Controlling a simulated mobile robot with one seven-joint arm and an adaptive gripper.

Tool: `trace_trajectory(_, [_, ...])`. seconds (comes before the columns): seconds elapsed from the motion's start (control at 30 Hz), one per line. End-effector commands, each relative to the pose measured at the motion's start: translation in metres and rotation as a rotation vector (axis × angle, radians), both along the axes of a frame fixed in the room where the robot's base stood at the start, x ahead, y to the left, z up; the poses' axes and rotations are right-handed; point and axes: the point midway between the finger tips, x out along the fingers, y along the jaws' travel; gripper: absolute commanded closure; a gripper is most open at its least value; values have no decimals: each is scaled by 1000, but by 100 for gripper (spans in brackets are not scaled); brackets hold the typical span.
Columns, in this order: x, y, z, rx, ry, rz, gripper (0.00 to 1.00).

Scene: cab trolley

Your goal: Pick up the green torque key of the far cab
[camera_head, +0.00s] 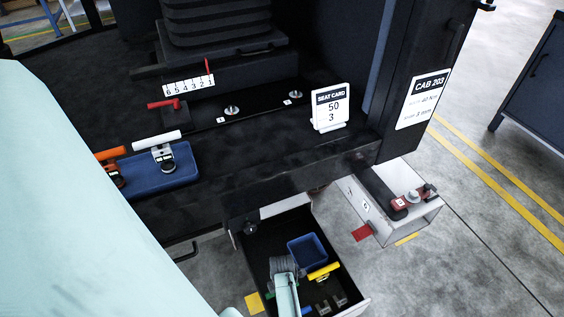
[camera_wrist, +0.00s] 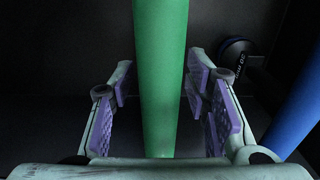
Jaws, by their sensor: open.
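The green torque key (camera_wrist: 160,70) shows in the wrist view as a long green cylinder running from the top edge down to the palm of my gripper (camera_wrist: 159,100). My gripper is open, with purple-padded fingers on both sides of the green cylinder and a visible gap on each side. In the head view my gripper (camera_head: 284,266) is down in the open drawer (camera_head: 262,262), beside a small blue bin (camera_head: 307,250).
A yellow-handled tool (camera_head: 324,271) lies right of my gripper. A blue cylinder (camera_wrist: 298,105) and a black round part (camera_wrist: 237,55) are close on the right in the wrist view.

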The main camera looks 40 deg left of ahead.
Motion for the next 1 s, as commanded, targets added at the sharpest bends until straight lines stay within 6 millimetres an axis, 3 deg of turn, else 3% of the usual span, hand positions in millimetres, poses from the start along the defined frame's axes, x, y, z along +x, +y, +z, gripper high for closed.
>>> trace_trajectory(0.23, [0,0,-2,0,0,-1,57])
trace_trajectory(0.87, [0,0,-2,0,0,-1,99])
trace_trajectory(1.0, [0,0,-2,0,0,-1,100])
